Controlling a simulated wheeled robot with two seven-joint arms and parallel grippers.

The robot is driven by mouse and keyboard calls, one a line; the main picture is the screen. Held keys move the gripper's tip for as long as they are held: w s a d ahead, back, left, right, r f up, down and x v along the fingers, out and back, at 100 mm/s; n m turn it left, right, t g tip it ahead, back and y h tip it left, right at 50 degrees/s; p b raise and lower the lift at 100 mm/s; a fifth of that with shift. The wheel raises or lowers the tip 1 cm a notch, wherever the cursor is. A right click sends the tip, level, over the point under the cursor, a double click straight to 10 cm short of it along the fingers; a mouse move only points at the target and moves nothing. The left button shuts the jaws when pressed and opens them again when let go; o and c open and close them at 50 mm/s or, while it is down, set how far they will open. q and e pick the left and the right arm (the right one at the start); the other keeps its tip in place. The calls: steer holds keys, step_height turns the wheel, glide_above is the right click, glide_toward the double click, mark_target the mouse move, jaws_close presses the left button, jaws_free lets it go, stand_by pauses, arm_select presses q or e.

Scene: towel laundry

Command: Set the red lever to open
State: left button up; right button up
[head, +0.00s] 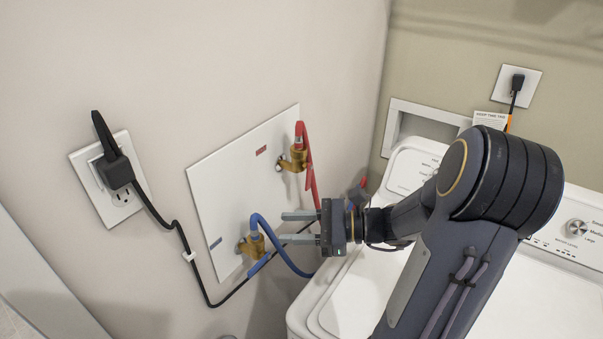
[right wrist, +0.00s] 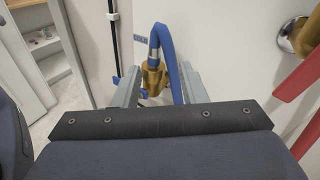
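The red valve has a brass body (head: 294,161) on the white wall panel, with red parts (head: 311,170) rising above it and hanging down its right side. I cannot clearly separate the red lever from the red hose here. In the right wrist view a flat red strip (right wrist: 299,82) shows at the right edge beside brass. My right gripper (head: 284,227) is open and empty, below the red valve and near the blue hose. In the wrist view its fingers (right wrist: 158,75) flank the blue hose and brass valve; contact is unclear. My left gripper is not in view.
The blue-side brass valve (head: 251,245) and blue hose (head: 262,220) are at the panel's lower part. A black cord runs from the left outlet (head: 118,190) behind my gripper. The white washer (head: 345,300) stands below and right. The wall left of the panel is mostly clear.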

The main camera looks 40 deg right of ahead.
mark_target(309, 184)
steer(key=d+m+t+h, duration=0.2)
steer(key=d+m, duration=0.1)
steer(key=d+r+m+t+h, duration=0.1)
steer(key=d+m+h, duration=0.1)
steer(key=d+m, duration=0.1)
steer(key=w+d+r+m+t+h, duration=0.1)
steer(key=d+m+t+h, duration=0.1)
steer(key=d+m, duration=0.1)
steer(key=shift+d+r+t+h+p, duration=0.15)
steer(key=shift+d+h+p, duration=0.05)
steer(key=shift+d, duration=0.25)
steer(key=shift+d+r+t+h+p, duration=0.1)
steer(key=shift+d+t+h+p, duration=0.1)
steer(key=shift+d, duration=0.25)
steer(key=shift+w, duration=0.25)
steer(key=p+x, duration=0.2)
steer(key=x, duration=0.5)
steer(key=shift+w, duration=0.15)
steer(key=shift+f, duration=0.1)
jaws_close()
